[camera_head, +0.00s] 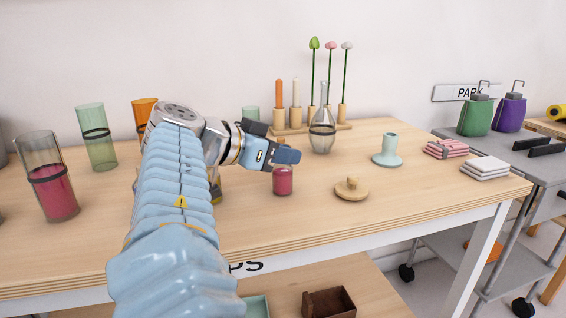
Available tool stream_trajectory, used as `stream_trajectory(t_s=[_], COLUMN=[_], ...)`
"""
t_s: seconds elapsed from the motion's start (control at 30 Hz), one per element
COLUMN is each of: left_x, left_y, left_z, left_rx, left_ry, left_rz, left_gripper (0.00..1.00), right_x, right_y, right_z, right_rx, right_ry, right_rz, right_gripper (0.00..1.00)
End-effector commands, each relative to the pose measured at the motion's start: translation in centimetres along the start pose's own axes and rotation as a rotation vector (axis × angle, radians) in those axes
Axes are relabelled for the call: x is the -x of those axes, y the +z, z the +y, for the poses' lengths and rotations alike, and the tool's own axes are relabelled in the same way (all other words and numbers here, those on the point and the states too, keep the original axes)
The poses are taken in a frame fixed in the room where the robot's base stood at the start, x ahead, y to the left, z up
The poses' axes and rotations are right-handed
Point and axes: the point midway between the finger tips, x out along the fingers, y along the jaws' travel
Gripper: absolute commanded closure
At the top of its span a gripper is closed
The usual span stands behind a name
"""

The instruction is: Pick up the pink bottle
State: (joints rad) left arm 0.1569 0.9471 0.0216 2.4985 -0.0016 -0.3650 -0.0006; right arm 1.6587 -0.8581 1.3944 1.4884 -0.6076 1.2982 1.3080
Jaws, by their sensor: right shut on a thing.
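The pink bottle (283,183) is a small, dark pink cylinder near the middle of the wooden table (420,200). My right gripper (284,158) reaches over the table from the left and is shut on the bottle's upper part. Its blue-grey fingers hide the bottle's top. The bottle looks upright; I cannot tell whether its base touches the table. My left gripper is not in view.
A clear glass flask (322,130) is behind. A tall glass with pink contents (55,190) and a green glass (97,140) stand left.

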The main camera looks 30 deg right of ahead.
Motion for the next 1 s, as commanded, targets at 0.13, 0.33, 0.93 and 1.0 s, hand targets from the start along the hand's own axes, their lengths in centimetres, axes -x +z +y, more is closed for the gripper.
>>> stream_trajectory(t_s=[0.13,0.33,0.93,1.0], left_x=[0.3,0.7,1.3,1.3], left_y=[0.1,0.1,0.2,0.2], left_z=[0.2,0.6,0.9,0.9], left_rx=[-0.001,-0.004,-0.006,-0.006], left_ry=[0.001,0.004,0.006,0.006], left_rz=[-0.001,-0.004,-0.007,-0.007], left_gripper=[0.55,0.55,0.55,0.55], right_x=[0.5,3.5,13.9,14.1], right_y=[-1.5,-4.5,-8.0,-8.0], right_z=[0.0,1.4,9.5,9.7], right_rx=[-0.003,-0.004,-0.002,-0.002], right_ry=[0.0,-0.004,0.0,0.0], right_rz=[0.002,0.003,0.002,0.001], right_gripper=[1.0,1.0,1.0,1.0])
